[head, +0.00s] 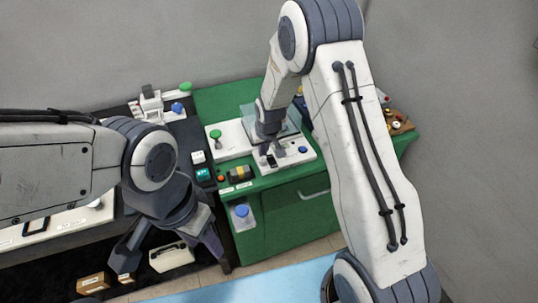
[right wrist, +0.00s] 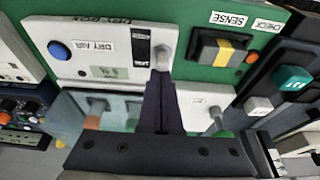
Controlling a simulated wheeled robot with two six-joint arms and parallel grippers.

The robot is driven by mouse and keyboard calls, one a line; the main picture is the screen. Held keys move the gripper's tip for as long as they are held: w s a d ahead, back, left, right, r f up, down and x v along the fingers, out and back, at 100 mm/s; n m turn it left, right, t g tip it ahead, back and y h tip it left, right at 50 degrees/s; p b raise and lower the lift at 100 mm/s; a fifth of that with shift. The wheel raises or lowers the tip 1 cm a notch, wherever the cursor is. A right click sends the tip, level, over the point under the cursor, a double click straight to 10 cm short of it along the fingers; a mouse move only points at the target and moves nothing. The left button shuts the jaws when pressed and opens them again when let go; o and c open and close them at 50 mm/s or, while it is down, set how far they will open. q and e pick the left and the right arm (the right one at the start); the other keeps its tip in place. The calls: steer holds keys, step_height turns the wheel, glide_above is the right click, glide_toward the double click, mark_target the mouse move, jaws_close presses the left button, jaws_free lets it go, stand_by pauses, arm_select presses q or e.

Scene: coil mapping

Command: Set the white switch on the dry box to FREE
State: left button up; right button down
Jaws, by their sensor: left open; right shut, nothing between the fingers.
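The dry box (right wrist: 80,45) is a white panel on the green bench, with a blue button (right wrist: 59,50) and a "DRY AIR" label. Its white switch (right wrist: 163,56) shows in the right wrist view beside a black strip (right wrist: 141,46) with small labels too small to read. My right gripper (right wrist: 161,82) is shut and empty, its fingertips right at the switch; whether they touch it I cannot tell. In the head view the right gripper (head: 271,152) is over the dry box (head: 298,159) and hides part of it. My left gripper (head: 168,252) is open and empty, away from the dry box.
A clear cover (right wrist: 100,110) stands beside the dry box. A black-and-yellow block (right wrist: 219,48) by a "SENSE" label and teal (right wrist: 292,77) and white buttons are to the right. The green bench (head: 270,222) has a drawer handle (head: 314,194).

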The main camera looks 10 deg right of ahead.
steer(key=shift+s+a+r, duration=0.1)
steer(key=shift+s, duration=0.1)
steer(key=shift+d, duration=0.2)
steer(key=shift+w, duration=0.1)
steer(key=shift+a+r, duration=0.15)
steer(key=shift+a, duration=0.1)
steer(key=shift+r+p, duration=0.6)
steer(key=shift+p, duration=0.05)
steer(key=shift+r, duration=0.1)
